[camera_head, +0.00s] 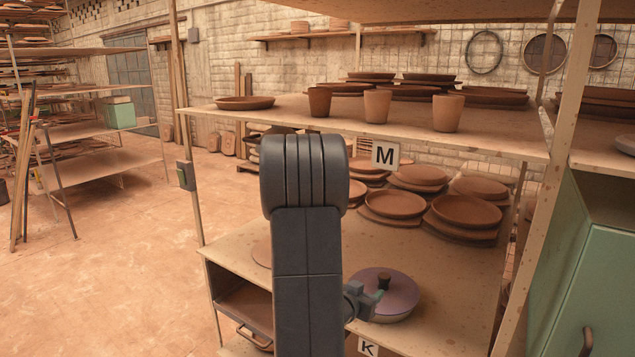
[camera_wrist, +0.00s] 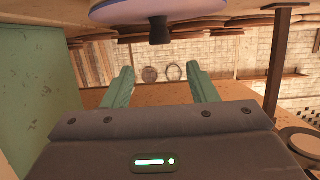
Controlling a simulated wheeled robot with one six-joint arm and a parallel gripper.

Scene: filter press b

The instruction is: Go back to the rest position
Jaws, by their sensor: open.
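My gripper (camera_wrist: 161,86) shows in the wrist view with two green fingers spread apart and nothing between them. In the head view my gripper (camera_head: 372,298) is at the lower middle, partly behind my dark arm. It overlaps the left edge of a round pot with a purple lid and dark knob (camera_head: 398,290). I cannot tell whether it touches the pot. The same lid (camera_wrist: 150,10) is at the top of the wrist view, which looks upside down, with its knob between and beyond the finger directions.
The pot stands on a lower shelf (camera_head: 440,262) with stacked clay plates (camera_head: 467,212) behind. Three clay cups (camera_head: 377,107) stand on the shelf above. Posts and a green cabinet (camera_head: 600,270) are at the right. Open floor (camera_head: 120,240) lies left.

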